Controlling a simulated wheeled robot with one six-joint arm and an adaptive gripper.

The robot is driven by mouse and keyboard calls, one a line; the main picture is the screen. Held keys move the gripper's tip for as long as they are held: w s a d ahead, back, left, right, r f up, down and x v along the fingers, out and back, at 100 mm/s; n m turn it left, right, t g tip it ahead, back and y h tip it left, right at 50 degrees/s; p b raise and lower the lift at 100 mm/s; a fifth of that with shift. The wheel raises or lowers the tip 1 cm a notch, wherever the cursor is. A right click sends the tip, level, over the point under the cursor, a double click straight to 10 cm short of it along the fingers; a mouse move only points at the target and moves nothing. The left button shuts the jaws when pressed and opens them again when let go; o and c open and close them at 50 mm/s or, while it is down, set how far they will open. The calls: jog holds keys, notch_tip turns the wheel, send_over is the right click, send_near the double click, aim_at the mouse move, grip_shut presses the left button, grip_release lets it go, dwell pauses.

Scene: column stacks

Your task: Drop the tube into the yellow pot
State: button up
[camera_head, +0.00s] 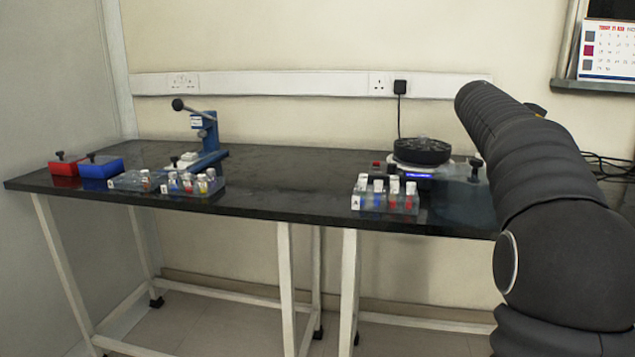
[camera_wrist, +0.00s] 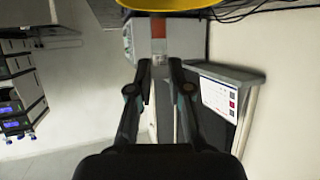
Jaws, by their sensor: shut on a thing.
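In the wrist view, my gripper (camera_wrist: 160,65) is shut on a narrow tube (camera_wrist: 158,28). The tube has an orange-red upper part and a paler part near the fingertips, and it points away from the gripper. The yellow pot (camera_wrist: 170,4) shows only as a curved yellow edge at the top of the wrist view, by the tube's far end. I cannot tell whether the tube's end is over, inside or only in front of the pot. In the head view, my gripper, the tube and the yellow pot are not visible; my arm fills the right side.
On the dark bench (camera_head: 280,170) stand a round black device (camera_head: 422,152), a rack of tubes (camera_head: 385,200), another tube rack (camera_head: 165,183), a blue lever press (camera_head: 205,135), a red box (camera_head: 66,166) and a blue box (camera_head: 97,170). The bench middle is clear. Dark cables (camera_wrist: 240,10) lie near the pot.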

jog(key=o, duration=0.7)
jog(key=shift+o, duration=0.2)
jog(key=v, duration=1.2)
jog(key=s+a+f+n+t+y, duration=0.2)
jog(key=s+a+f+n+y, duration=0.4)
jog(key=s+a+f, duration=0.6)
jog(key=s+a+f+n+t+y, duration=0.2)
jog(key=s+a+f+n+y, duration=0.5)
jog(key=s+f, duration=0.9)
jog(key=a+f+n+p, duration=0.1)
jog(key=a+f+n, duration=0.2)
jog(key=a, duration=0.2)
jog(key=shift+s+f+n, duration=0.3)
jog(key=shift+s, duration=0.05)
